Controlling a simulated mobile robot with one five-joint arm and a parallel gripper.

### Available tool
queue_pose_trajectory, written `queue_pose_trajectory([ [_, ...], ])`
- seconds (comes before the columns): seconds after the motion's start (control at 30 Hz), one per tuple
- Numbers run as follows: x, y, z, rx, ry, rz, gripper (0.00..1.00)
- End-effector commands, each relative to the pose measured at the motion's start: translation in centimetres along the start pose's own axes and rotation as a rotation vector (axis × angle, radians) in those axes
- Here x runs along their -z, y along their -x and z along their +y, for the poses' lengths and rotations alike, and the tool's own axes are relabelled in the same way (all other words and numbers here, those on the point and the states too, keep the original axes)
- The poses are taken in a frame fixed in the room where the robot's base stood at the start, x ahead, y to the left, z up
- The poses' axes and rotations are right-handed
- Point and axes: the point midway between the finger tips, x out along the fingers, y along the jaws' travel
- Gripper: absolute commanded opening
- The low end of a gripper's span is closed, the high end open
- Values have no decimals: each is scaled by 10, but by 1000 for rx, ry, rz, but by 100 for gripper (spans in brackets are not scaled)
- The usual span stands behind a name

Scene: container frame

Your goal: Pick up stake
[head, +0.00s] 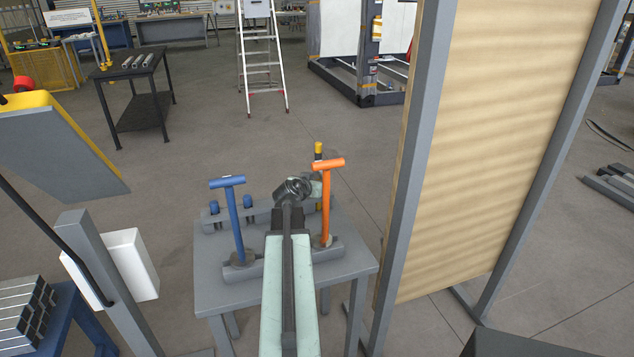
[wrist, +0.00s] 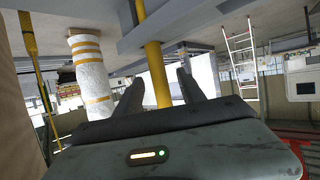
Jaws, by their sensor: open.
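A yellow stake (head: 318,148) stands upright at the back right of the small grey table, its shaft partly hidden by my gripper (head: 316,188). In the wrist view, a yellow shaft (wrist: 153,60) runs between the two dark fingers of my open gripper (wrist: 160,80), with gaps on both sides. I cannot tell whether either finger touches it. An orange T-handled stake (head: 327,200) stands upright at the front right, beside my arm. A blue T-handled stake (head: 235,215) stands upright at the front left.
Two short blue pegs (head: 214,208) stand in the back rack at left. The grey table (head: 215,290) holds the racks. A tall framed wood panel (head: 480,150) rises close on the right. A white-and-orange striped cylinder (wrist: 92,75) shows in the wrist view. Open floor lies behind.

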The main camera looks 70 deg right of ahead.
Motion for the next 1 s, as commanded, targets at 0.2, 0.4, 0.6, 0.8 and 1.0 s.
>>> queue_pose_trajectory([
  [0.2, -1, -26, -1, 0, 1, 0, 47],
  [0.4, -1, -24, -1, 1, 1, 0, 27],
  [0.6, -1, -24, -1, 1, 1, 0, 0],
  [0.8, -1, -23, -2, 2, 1, 0, 0],
  [1.0, -1, -23, -2, 3, 1, 0, 0],
])
